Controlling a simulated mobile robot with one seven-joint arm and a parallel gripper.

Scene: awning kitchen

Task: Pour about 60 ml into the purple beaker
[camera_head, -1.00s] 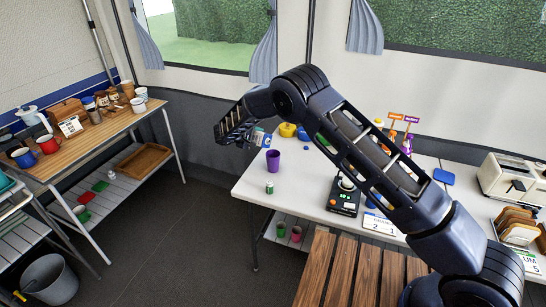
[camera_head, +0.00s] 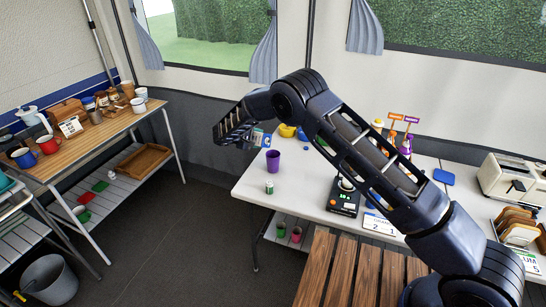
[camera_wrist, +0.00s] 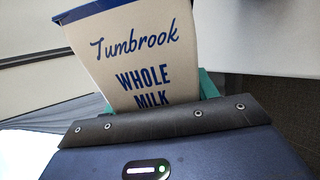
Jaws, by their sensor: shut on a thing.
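The purple beaker (camera_head: 273,161) stands upright on the white table, near its left end. My gripper (camera_head: 248,136) is shut on a milk carton (camera_head: 262,139), above and to the left of the beaker. The carton is white and blue, and appears tilted toward the beaker in the head view. In the wrist view the carton (camera_wrist: 135,55) fills the middle and reads "Tumbrook Whole Milk". Teal finger pads (camera_wrist: 207,85) show beside it. I see no stream of milk. The inside of the beaker and its level cannot be made out.
A small green-and-white container (camera_head: 269,187) stands in front of the beaker. A black scale (camera_head: 344,197) is to the right. A yellow bowl (camera_head: 287,130) sits behind. A toaster (camera_head: 515,178) stands at the far right. The table's left edge is close to the beaker.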

